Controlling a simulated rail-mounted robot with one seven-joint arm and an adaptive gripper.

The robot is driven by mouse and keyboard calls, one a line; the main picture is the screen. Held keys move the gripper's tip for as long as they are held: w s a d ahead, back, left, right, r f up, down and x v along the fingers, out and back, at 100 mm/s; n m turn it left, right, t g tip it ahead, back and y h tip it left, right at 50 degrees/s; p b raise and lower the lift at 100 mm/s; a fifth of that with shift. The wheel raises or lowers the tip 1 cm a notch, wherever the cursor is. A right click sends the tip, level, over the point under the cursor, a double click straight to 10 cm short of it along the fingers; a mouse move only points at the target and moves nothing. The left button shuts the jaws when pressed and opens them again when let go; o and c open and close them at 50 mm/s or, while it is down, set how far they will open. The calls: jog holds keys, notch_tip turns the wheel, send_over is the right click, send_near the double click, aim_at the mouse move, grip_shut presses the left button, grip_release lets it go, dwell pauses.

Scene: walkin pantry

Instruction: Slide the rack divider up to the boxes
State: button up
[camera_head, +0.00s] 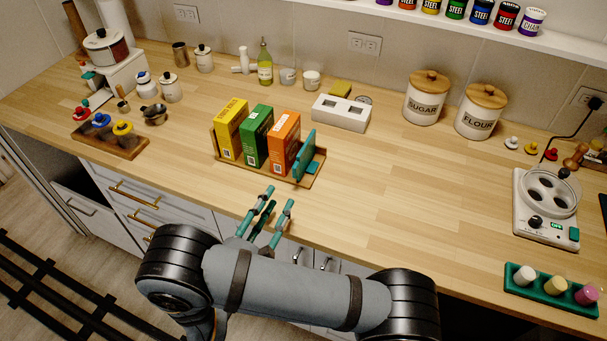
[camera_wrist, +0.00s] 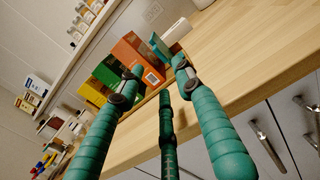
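A wooden rack (camera_head: 228,165) on the counter holds a yellow box (camera_head: 230,128), a green box (camera_head: 257,136) and an orange box (camera_head: 284,142) standing in a row. The teal rack divider (camera_head: 306,155) stands at the rack's right end, right of the orange box, with a teal tab at its side. My gripper (camera_head: 267,207) has teal fingers spread apart with nothing between them, in front of the rack near the counter's front edge. In the wrist view the orange box (camera_wrist: 139,57) and the divider (camera_wrist: 159,46) show beyond the fingers (camera_wrist: 157,85). Any gap between divider and box is unclear.
Sugar (camera_head: 426,100) and flour (camera_head: 481,113) canisters stand at the back right. A wooden tray (camera_head: 110,139) with coloured pieces lies left.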

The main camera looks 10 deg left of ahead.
jog(key=w, duration=0.3)
jog(key=w+d+p, duration=0.1)
jog(key=w, duration=0.2)
jog(key=w+p, duration=0.1)
jog(key=w, duration=0.2)
jog(key=shift+d, duration=0.2)
jog(key=c, duration=0.8)
grip_shut()
